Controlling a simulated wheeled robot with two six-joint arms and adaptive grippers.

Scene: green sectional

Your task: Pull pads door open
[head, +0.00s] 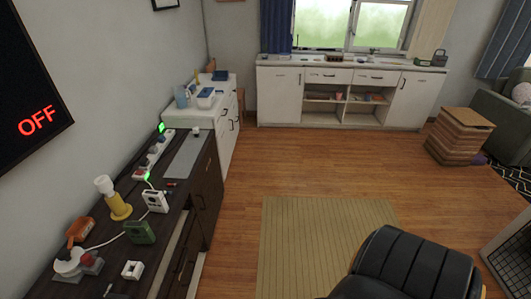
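No door in view can be read as the pads door. The low white cabinet (300,63) under the window has a shut left door (281,97) and a shut right door (414,101), each with a dark handle, with open shelves between. A smaller white cabinet (226,140) at the left wall has dark handles on its front, seen at a steep angle. The dark wooden cabinet (205,195) nearer me also has handles on its front; its lower part is cut off by the frame. Neither of my grippers is in view.
A black padded chair (410,268) stands close at the bottom right. A beige rug (315,240) lies on the wooden floor (300,160), which is clear toward the window. A lamp (114,200) and small devices crowd the dark top.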

